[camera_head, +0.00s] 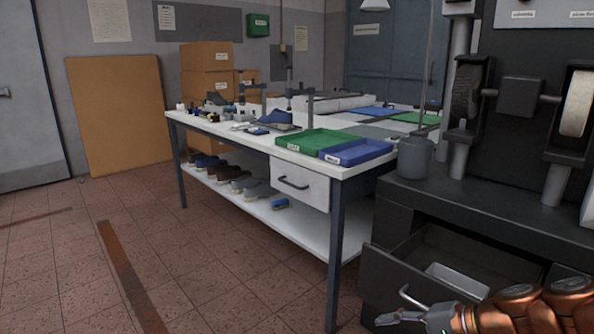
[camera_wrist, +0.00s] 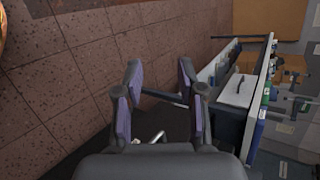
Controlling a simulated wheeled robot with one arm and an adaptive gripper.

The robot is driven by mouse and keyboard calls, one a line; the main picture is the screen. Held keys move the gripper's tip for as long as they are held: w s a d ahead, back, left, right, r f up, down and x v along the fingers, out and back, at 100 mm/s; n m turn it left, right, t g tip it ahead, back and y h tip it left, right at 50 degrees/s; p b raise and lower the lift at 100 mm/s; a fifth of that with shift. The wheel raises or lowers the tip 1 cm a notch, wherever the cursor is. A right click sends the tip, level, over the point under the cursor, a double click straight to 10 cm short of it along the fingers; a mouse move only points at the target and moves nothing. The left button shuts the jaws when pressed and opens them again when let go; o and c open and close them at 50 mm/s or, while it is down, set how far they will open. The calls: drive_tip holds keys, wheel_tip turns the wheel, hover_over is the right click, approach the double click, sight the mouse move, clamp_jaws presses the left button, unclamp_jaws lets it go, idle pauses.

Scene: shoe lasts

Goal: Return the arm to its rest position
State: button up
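My gripper (camera_head: 392,318) shows at the bottom right of the head view, at the end of my orange-brown arm (camera_head: 530,308). It is by the front of the open dark drawer (camera_head: 405,281) of the machine stand, close to the drawer's metal handle (camera_head: 412,298). In the wrist view my gripper (camera_wrist: 159,75) has its two fingers spread, with nothing held between them. Floor and a dark bar show beyond the gap. A pale curved handle (camera_wrist: 152,137) appears low between the fingers. Whether any part of the gripper touches the drawer cannot be told.
A white workbench (camera_head: 330,170) with green (camera_head: 311,141) and blue (camera_head: 356,152) trays stands left of the machine (camera_head: 520,110). Shoes line its lower shelf (camera_head: 300,226). A light tray (camera_head: 457,280) lies in the open drawer.

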drive_tip(key=s+a+r+n+g+h+p, duration=0.4)
drive_tip(key=s+r+n+g+h+p, duration=0.3)
drive_tip(key=s+r+p, duration=0.85)
drive_tip(key=s+d+r+n+h+p, duration=0.2)
drive_tip(key=s+d+r+n+p, duration=0.1)
drive_tip(key=p, duration=0.6)
wheel_tip(320, 180, up, 3)
drive_tip(key=s+d, duration=0.1)
drive_tip(key=s, duration=0.2)
drive_tip(key=shift+d+g, duration=0.3)
drive_tip(key=shift+d, duration=0.1)
drive_tip(key=shift+f, duration=0.15)
